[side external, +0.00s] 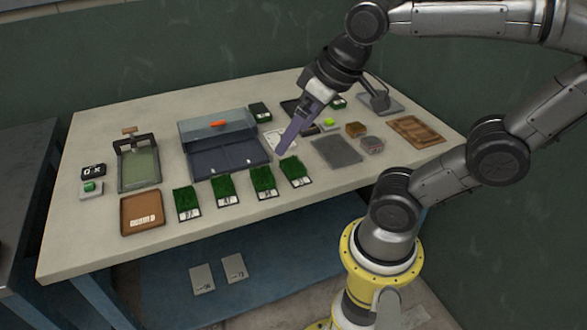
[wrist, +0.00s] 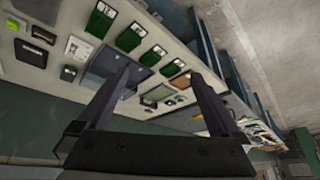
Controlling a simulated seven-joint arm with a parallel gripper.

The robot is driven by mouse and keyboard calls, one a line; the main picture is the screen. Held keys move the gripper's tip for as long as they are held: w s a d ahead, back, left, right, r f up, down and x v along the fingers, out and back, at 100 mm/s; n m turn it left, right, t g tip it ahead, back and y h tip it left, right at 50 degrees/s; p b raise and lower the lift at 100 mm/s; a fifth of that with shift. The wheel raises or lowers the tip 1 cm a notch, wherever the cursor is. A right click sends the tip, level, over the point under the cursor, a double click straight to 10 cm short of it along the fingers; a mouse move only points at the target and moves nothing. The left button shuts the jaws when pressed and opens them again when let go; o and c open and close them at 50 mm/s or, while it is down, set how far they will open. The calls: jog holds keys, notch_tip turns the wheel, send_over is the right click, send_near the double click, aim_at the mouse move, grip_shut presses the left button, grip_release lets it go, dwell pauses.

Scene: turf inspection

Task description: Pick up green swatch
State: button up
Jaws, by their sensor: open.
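Several green turf swatches with white labels lie on the table. Four stand in a front row: the leftmost swatch (side external: 187,203), a second (side external: 225,190), a third (side external: 263,182) and the rightmost swatch (side external: 295,171). Another green swatch (side external: 260,112) lies at the back. My gripper (side external: 282,151) hangs above the table, behind the rightmost front swatch and apart from it. In the wrist view my gripper (wrist: 162,72) has its two fingers wide apart with nothing held. Green swatches show beyond the fingers, including a near one (wrist: 101,19) and another (wrist: 131,38).
A dark grey case with a raised lid (side external: 218,126) stands left of my gripper. A framed press (side external: 138,165), a brown tray (side external: 142,213), a grey mat (side external: 336,151) and a wooden board (side external: 415,132) are on the table (side external: 95,240). Its front edge is clear.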

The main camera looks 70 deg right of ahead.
jog(key=w+d+m+g, duration=0.2)
jog(key=w+d, duration=0.2)
jog(key=w, duration=0.1)
jog(key=m+g, duration=0.3)
jog(key=m, duration=0.2)
send_over(293, 165)
notch_tip(293, 165, down, 10)
notch_tip(293, 165, down, 13)
jog(key=shift+d+r, duration=0.1)
jog(key=c, duration=1.3)
jog(key=shift+c, duration=0.2)
